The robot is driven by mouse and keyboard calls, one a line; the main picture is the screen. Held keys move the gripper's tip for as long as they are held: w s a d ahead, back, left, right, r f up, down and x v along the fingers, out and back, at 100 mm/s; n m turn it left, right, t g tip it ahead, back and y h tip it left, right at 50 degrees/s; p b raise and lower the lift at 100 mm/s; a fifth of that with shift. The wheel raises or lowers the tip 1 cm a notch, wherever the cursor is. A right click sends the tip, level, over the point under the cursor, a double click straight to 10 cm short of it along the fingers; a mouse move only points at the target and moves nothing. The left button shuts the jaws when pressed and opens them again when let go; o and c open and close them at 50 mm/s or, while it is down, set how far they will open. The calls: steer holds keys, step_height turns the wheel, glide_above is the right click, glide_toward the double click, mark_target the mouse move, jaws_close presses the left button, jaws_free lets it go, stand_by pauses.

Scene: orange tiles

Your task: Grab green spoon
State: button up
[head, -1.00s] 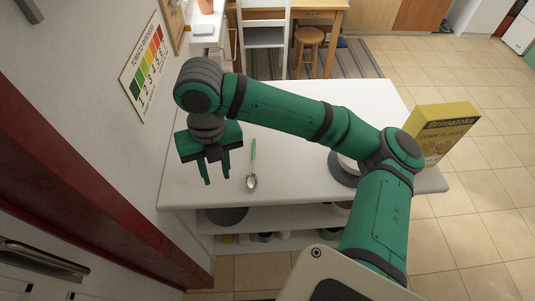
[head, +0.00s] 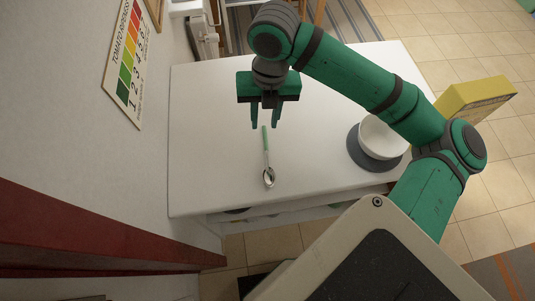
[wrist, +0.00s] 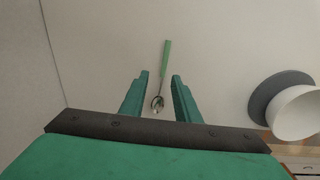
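The green spoon (head: 265,142) lies flat on the white counter, its green handle pointing away from me and its metal bowl toward the front edge. My gripper (head: 264,124) is open and empty above the counter, over the far end of the handle in the head view. In the wrist view my gripper (wrist: 160,82) has its two fingers apart, and the spoon (wrist: 165,62) shows between and beyond them. The spoon's bowl shows between the fingers. I see no contact between fingers and spoon.
A white bowl (head: 382,137) stands on a dark round plate (head: 362,160) at the right of the white counter (head: 215,150). A yellow box (head: 478,98) is at the far right, behind my arm. A wall borders the counter on the left. The counter around the spoon is clear.

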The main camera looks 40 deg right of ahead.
mark_target(266, 144)
steer(key=f, duration=0.3)
steer(key=shift+s+a+f, duration=0.1)
steer(key=shift+s+f, duration=0.1)
steer(key=shift+s, duration=0.15)
steer(key=shift+s+d+f, duration=0.3)
steer(key=shift+f, duration=0.15)
steer(key=shift+a+f, duration=0.2)
steer(key=shift+f, duration=1)
steer(key=shift+a+f, duration=0.2)
steer(key=shift+f, duration=0.95)
steer(key=shift+w, duration=0.1)
steer(key=shift+c, duration=0.6)
jaws_close()
